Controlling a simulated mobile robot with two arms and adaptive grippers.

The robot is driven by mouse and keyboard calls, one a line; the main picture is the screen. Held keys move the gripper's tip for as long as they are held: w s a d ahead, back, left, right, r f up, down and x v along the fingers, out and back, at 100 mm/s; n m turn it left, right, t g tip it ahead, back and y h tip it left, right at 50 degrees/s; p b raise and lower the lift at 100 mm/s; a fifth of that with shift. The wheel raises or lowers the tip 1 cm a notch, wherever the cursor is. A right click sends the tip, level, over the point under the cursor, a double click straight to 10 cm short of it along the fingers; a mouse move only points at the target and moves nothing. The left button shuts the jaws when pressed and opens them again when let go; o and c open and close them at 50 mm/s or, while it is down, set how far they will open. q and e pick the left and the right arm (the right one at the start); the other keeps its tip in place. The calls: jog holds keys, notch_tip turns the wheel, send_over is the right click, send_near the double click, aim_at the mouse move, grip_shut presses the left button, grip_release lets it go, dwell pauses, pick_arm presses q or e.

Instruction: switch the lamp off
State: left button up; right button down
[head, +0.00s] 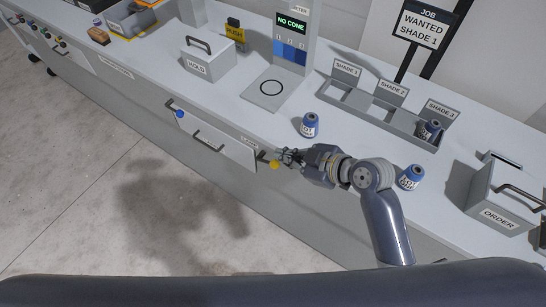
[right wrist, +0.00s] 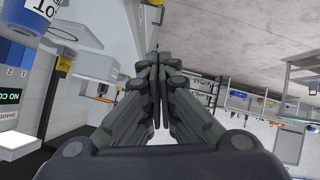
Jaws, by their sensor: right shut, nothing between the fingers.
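A yellow knob (head: 274,164) sits on the counter's front face, just below a small label (head: 250,142) too small to read surely. My right gripper (head: 287,157) is beside this knob, at its right, with its fingertips close to it. I cannot tell whether they touch. In the right wrist view the fingers (right wrist: 158,65) are shut together with nothing between them. A yellow patch shows ahead of them at the top edge. No lamp is clearly identifiable, so I cannot tell whether it is lit. My left gripper is not in view.
A blue knob (head: 179,114) and a drawer front (head: 215,140) are to the left. The floor in front is clear.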

jog(key=p, duration=0.2)
send_over(273, 168)
jog(key=a, duration=0.2)
notch_tip(273, 168, down, 4)
jog(key=shift+d+f+p, duration=0.15)
jog(key=shift+d+f, duration=0.2)
jog(key=shift+f, duration=0.35)
jog(key=shift+d+f+p, duration=0.15)
jog(key=shift+d+f, duration=0.15)
jog(key=shift+f, duration=0.35)
jog(key=shift+d+f+p, duration=0.15)
jog(key=shift+d+f, duration=0.2)
jog(key=shift+f, duration=0.35)
